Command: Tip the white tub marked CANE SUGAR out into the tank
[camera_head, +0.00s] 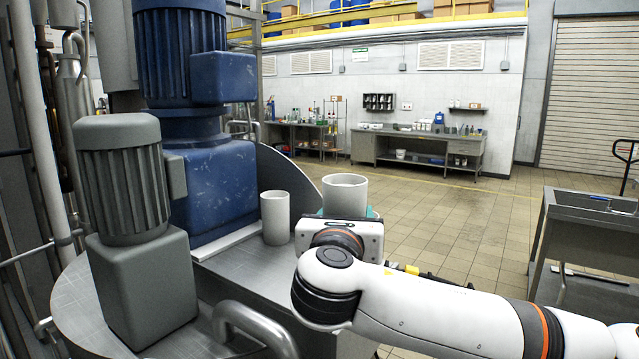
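My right gripper (345,215) is at the middle of the view, its arm coming in from the right. It looks shut on a white tub (345,192), with teal finger pads at the tub's sides. The tub is upright and open-topped; no label shows on it, and its lower part is hidden. A second white tub (275,220) stands upright on the tank's metal top, left of my gripper. The tank (235,270) has a raised round lid (295,172) behind the tubs. The tank's opening and any contents are not visible. My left gripper is not in view.
A blue motor (205,190) and a grey motor (140,270) stand on the tank at left. A bent metal handle (255,325) rises at the front. A grey metal cart (585,240) stands at right. Benches line the far wall; tiled floor between is clear.

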